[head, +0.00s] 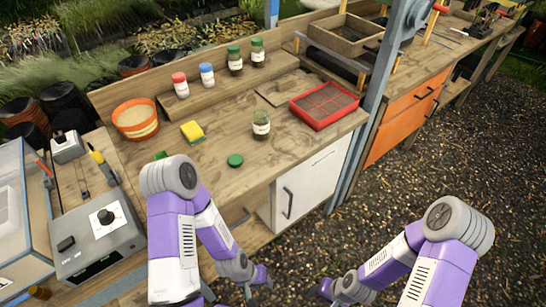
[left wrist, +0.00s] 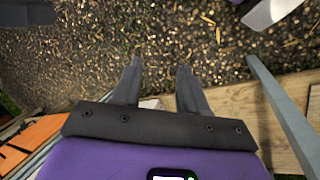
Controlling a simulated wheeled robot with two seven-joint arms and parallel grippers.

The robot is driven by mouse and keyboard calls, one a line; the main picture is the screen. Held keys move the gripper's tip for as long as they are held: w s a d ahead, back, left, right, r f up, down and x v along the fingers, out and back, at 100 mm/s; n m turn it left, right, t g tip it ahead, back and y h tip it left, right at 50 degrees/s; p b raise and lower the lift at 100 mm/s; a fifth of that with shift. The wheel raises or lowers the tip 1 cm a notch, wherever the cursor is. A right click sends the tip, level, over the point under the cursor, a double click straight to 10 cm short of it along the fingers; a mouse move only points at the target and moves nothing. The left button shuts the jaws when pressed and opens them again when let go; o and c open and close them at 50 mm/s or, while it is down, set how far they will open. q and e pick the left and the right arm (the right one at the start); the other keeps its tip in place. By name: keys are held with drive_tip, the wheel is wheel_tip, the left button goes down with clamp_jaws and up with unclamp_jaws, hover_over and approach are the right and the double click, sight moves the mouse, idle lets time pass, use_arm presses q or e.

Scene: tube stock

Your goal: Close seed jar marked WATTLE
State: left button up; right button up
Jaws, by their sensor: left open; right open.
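A glass jar (head: 261,128) with a pale label stands upright and lidless on the wooden bench; its lettering is too small to read. A round green lid (head: 235,160) lies on the bench in front of it, to the left. Two green-lidded jars stand on the back shelf, one (head: 235,61) left of the other (head: 257,53). My left gripper (head: 259,286) is open and empty, low in front of the bench; its spread fingers show over gravel in the left wrist view (left wrist: 158,72). My right gripper (head: 328,290) is open over the gravel, away from the jar.
A red tray (head: 324,105) sits right of the jar. A yellow sponge (head: 193,132) and an orange bowl (head: 136,120) are left. Red-lidded (head: 180,86) and blue-lidded (head: 207,76) jars stand behind. A small green item (head: 161,155) is partly hidden by my left arm.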

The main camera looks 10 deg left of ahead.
drive_tip(key=shift+s+d, duration=0.1)
drive_tip(key=shift+d, duration=0.1)
